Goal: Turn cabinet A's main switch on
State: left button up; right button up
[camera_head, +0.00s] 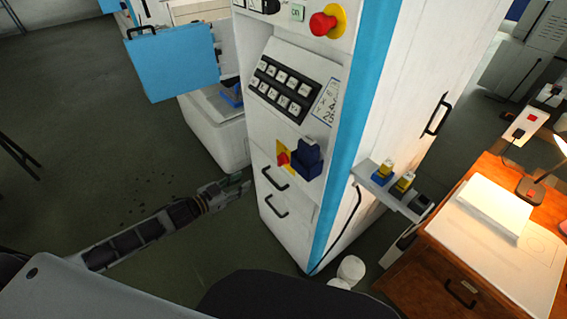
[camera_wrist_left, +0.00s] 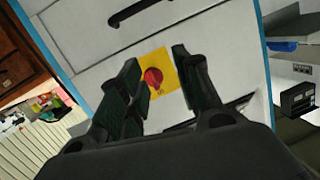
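The main switch is a red knob on a yellow plate (camera_head: 283,158), low on the front of the white cabinet with a blue edge (camera_head: 345,130). In the left wrist view the red knob (camera_wrist_left: 154,77) shows between the fingers, on its yellow plate. My left gripper (camera_head: 243,184) is below and left of the switch in the head view. In the left wrist view my left gripper (camera_wrist_left: 157,60) is open, with its fingers apart and nothing held; contact with the knob cannot be told. My right gripper is not in view.
A dark blue block (camera_head: 309,160) sits right beside the switch. Black drawer handles (camera_head: 275,180) are below it. A keypad (camera_head: 278,90) and a red emergency button (camera_head: 326,20) are above. A side shelf (camera_head: 375,178) and wooden desk (camera_head: 420,262) stand right. Floor at left is mostly clear.

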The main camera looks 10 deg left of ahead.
aim_at(278, 161)
pick_arm(q)
jog(key=r+h, duration=0.1)
jog(key=s+d+r+h, duration=0.1)
jog(key=d+r+h, duration=0.1)
jog(key=shift+s+r+t, duration=0.15)
jog(key=shift+r+t, duration=0.15)
jog(key=shift+r, duration=0.1)
jog(key=shift+d, duration=0.15)
jog(key=shift+x, duration=6.85)
jog(key=shift+r, duration=0.1)
grip_shut()
